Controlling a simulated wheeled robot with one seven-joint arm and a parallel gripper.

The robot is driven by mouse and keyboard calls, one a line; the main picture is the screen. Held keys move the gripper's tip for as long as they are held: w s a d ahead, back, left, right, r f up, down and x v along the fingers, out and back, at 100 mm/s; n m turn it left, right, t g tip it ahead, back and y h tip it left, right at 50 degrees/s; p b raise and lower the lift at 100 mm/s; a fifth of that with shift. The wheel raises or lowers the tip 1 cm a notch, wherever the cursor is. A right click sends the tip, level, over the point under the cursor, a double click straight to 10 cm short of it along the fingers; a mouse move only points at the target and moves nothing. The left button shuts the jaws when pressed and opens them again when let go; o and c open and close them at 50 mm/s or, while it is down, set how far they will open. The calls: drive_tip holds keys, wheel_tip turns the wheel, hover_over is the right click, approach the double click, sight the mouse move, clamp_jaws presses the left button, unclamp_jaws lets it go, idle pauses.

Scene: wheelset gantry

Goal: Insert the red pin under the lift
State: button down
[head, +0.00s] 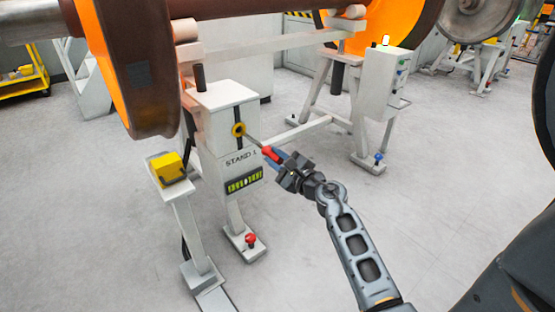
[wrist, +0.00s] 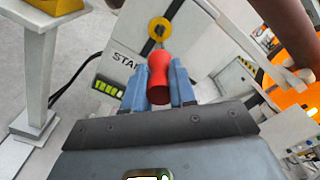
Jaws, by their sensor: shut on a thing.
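My gripper (head: 279,160) is shut on the red pin (head: 268,151), with its blue fingers on either side of the red handle. The pin also shows in the wrist view (wrist: 158,75), upright between the two blue fingers. In the head view its thin grey shank points up and left toward the yellow ring (head: 239,130) on the face of the stand marked STAND 1 (head: 219,112). In the wrist view the ring (wrist: 160,28) lies just beyond the pin. I cannot tell whether the tip touches the stand. The ring sits at a dark vertical slot below the lift's dark post (head: 200,78).
An orange wheel (head: 135,60) hangs over the stand's left side. A yellow box (head: 168,168) on a post stands left of it. A red knob (head: 250,240) is at the stand's foot. A control box (head: 383,85) stands to the right. Floor in front is clear.

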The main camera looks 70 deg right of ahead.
sight(247, 135)
drive_tip(key=shift+b+x, duration=0.9)
drive_tip(key=shift+x, duration=6.55)
drive_tip(key=c, duration=0.8)
unclamp_jaws()
drive_tip(key=shift+a, duration=0.1)
drive_tip(key=shift+c, duration=0.2)
drive_tip(key=shift+p+v, duration=0.5)
drive_tip(key=shift+v, duration=3.35)
